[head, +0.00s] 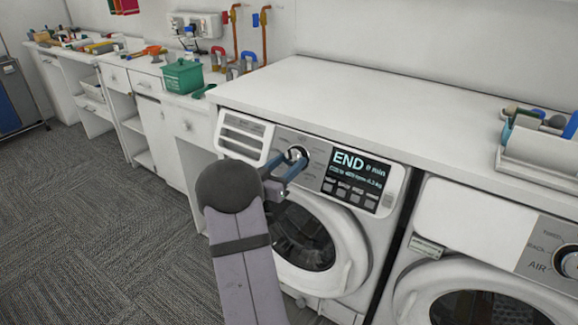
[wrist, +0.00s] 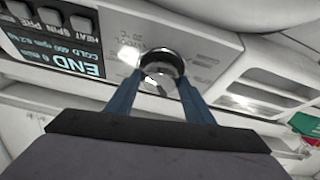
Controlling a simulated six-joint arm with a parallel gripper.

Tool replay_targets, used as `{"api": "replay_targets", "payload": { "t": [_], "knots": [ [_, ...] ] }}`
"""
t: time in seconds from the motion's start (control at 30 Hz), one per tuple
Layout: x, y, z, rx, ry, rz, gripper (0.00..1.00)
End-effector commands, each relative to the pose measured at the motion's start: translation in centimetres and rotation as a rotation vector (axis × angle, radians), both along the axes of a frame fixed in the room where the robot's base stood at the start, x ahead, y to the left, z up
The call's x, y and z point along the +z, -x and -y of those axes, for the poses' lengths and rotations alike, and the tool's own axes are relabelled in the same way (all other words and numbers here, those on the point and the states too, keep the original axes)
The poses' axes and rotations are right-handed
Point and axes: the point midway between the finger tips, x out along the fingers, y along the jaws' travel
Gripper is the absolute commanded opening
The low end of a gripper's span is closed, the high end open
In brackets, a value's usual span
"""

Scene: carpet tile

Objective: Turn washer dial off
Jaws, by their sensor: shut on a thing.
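The washer (head: 330,220) is white with a round front door. Its dial (head: 296,153) is a round metal knob on the grey panel, left of a dark display (head: 352,178) reading "END 0 min". My gripper (head: 291,166) reaches the dial from the front, with its blue fingers shut on it. In the wrist view the dial (wrist: 161,63) sits between the two fingertips (wrist: 158,80), and the display (wrist: 62,40) appears upside down at left. The dial's pointer mark and the setting it stands at are too small to tell.
A second white machine (head: 470,230) with its own dial stands at the right. A white caddy (head: 540,150) with tools sits on the right of the worktop (head: 380,105). A green basket (head: 183,77) stands on the lower counter at left. The carpet (head: 90,220) at left is clear.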

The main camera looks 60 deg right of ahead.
Motion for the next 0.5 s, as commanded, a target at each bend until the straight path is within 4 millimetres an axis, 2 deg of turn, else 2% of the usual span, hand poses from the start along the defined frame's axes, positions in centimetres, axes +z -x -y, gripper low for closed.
{"api": "replay_targets", "payload": {
  "t": [0.5],
  "knots": [
    [0.05,-0.60,0.00,-0.189,0.001,0.375,0.25]
  ]
}}
